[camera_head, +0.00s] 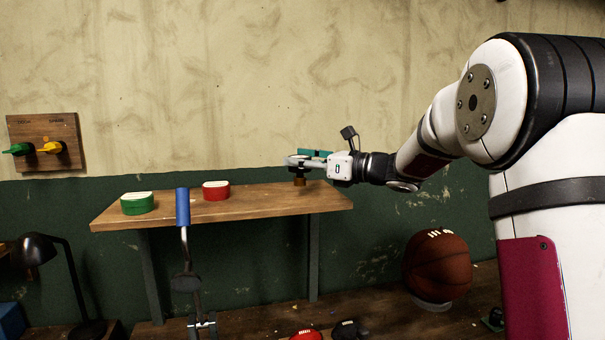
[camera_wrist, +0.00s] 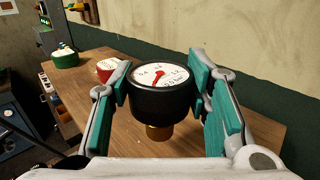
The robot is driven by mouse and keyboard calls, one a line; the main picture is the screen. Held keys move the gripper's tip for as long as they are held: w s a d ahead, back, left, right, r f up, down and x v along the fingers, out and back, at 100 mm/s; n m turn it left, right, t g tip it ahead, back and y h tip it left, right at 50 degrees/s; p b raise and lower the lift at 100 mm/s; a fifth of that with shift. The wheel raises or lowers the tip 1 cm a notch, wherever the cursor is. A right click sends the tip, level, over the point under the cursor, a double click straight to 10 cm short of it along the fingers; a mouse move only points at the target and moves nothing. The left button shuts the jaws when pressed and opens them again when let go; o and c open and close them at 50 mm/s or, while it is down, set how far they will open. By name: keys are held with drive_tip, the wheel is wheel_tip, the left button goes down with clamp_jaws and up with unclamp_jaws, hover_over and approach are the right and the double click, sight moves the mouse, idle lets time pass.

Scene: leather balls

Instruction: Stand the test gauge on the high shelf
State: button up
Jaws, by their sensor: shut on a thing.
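The test gauge (camera_wrist: 160,92) is a black round dial with a white face, a red needle and a brass stem below. My gripper (camera_wrist: 161,88) is shut on its sides, with a teal pad on each side. In the head view my gripper (camera_head: 302,162) is over the right part of the high shelf (camera_head: 255,207), a wooden board on the wall. The brass stem (camera_head: 299,181) shows under the gripper at the shelf top. I cannot tell whether it touches the board. The gauge looks upright.
A green round case (camera_head: 137,204) and a red round case (camera_head: 216,191) stand on the shelf to the left. A blue-handled lever (camera_head: 183,207) rises before its front edge. A basketball (camera_head: 437,265) sits lower right. The shelf's middle is clear.

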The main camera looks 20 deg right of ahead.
sight(302, 173)
drive_tip(key=shift+s+d+f, duration=0.1)
drive_tip(key=shift+d+f, duration=0.05)
drive_tip(key=shift+f, duration=1.4)
drive_tip(key=shift+f, duration=0.1)
drive_tip(key=o, duration=1.2)
drive_tip(key=v, duration=1.2)
drive_tip(key=shift+b, duration=0.3)
